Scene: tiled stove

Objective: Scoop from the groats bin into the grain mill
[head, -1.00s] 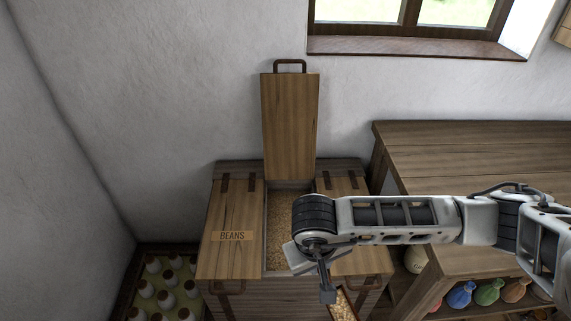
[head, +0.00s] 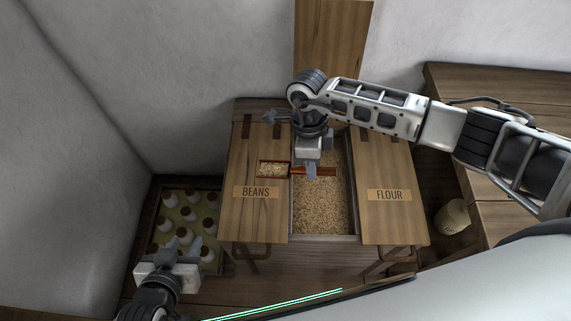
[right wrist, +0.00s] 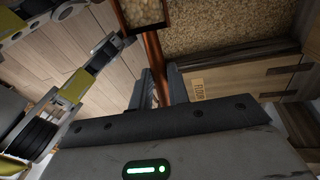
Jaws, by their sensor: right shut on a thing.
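The groats bin (head: 322,205) is the open middle compartment, full of pale grain, between the lids marked BEANS and FLOUR. My right gripper (head: 312,170) is shut on the reddish-brown handle of the scoop (head: 273,169). The scoop's square head holds groats and shows over the BEANS lid, left of the open bin; its height above the lid is unclear. In the right wrist view the handle (right wrist: 153,55) runs between the fingers up to the filled head. My left gripper (head: 180,250) is empty, its fingers apart, at the lower left. No grain mill is recognisable.
The bin's raised lid (head: 333,40) stands upright behind it. The BEANS lid (head: 255,215) and FLOUR lid (head: 388,215) are closed. A crate of bottles (head: 183,222) is on the floor at left. A wooden bench (head: 500,110) stands at right, with a pale sack (head: 453,217) beneath.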

